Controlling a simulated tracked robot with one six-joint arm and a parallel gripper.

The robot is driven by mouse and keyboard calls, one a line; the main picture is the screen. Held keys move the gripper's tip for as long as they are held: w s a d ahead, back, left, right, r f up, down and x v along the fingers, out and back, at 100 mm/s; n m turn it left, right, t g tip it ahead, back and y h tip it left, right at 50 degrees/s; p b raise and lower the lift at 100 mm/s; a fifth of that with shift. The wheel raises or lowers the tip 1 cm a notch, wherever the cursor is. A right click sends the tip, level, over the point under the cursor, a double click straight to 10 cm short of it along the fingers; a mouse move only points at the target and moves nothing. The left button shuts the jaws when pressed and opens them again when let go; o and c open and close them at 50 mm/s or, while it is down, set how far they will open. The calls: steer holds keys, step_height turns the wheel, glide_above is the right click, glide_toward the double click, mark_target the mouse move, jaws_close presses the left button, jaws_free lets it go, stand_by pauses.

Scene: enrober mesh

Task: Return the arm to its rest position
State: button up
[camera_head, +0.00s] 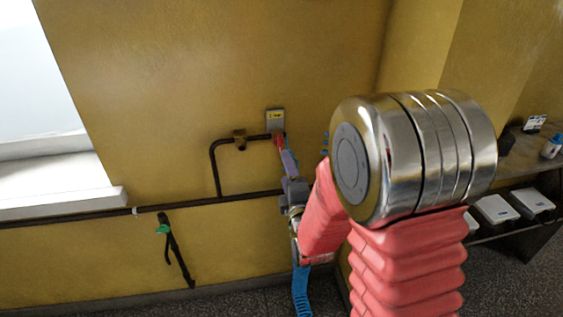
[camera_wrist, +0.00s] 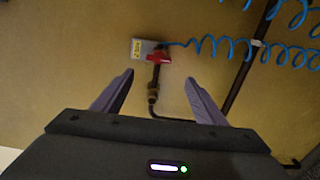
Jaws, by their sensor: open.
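My gripper (camera_head: 288,160) is raised in front of the yellow wall, close to a pipe end with a red valve handle (camera_head: 279,141). In the wrist view its two purple fingers (camera_wrist: 159,77) are spread apart with nothing held between them. The red handle (camera_wrist: 158,58) lies just beyond the fingertips, beside a small plate with a yellow label (camera_wrist: 149,49). I cannot tell whether a finger touches the handle. My red-sleeved arm is stretched out toward the wall and hides part of it.
A dark pipe (camera_head: 80,212) runs along the wall, with a green-handled valve (camera_head: 163,229) below it. A blue coiled hose (camera_wrist: 205,46) hangs near the red handle. A window (camera_head: 45,110) is at left; a shelf (camera_head: 515,170) with white boxes (camera_head: 496,209) stands at right.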

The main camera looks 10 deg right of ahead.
step_height(320, 180, down, 10)
steer(key=s+m+g, duration=0.2)
steer(key=m+g, duration=0.3)
steer(key=s+f+m+g, duration=0.3)
steer(key=s+m+g, duration=0.25)
steer(key=s, duration=0.25)
steer(key=s+r+m+g, duration=0.2)
steer(key=s+r+m, duration=0.5)
steer(key=s+r, duration=1.2)
steer(key=shift+s+d+r+m, duration=0.35)
steer(key=shift+s+d+r, duration=0.05)
steer(key=shift+s, duration=0.6)
